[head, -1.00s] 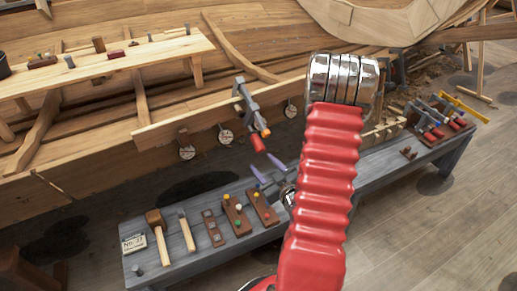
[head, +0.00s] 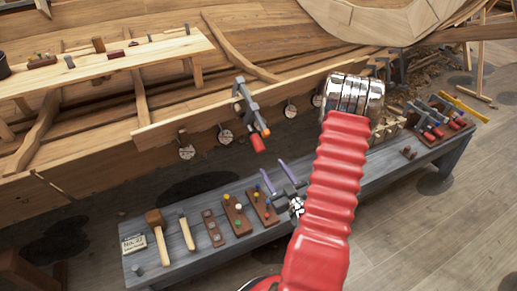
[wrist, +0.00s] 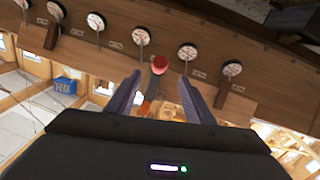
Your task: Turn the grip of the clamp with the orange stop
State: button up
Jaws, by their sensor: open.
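The clamp (head: 246,100) is a grey metal bar clamp hanging on the long plank of the hull. It has an orange stop (head: 266,132) and a red grip (head: 258,144) at its lower end. My gripper (head: 271,165) is open, with two purple fingers just below and to the right of the red grip, apart from it. In the wrist view, the red grip (wrist: 159,64) shows end-on at the tips, between the two fingers (wrist: 160,77). An orange piece shows lower between the fingers; I cannot tell its exact depth.
Below is a grey bench (head: 205,240) with a mallet (head: 158,235), a hammer (head: 186,230) and small wooden blocks with coloured pegs (head: 237,213). More red-handled clamps (head: 432,128) lie at its right end. Round dials (head: 225,136) hang along the plank.

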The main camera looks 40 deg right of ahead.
aim_at(262, 151)
jog(key=x, duration=1.3)
jog(key=shift+c, duration=0.5)
jog(key=c, duration=0.9)
jog(key=shift+a, duration=0.15)
jog(key=shift+c, duration=0.2)
jog(key=shift+s, duration=0.1)
jog(key=shift+m+y, duration=0.3)
jog(key=shift+y, duration=0.1)
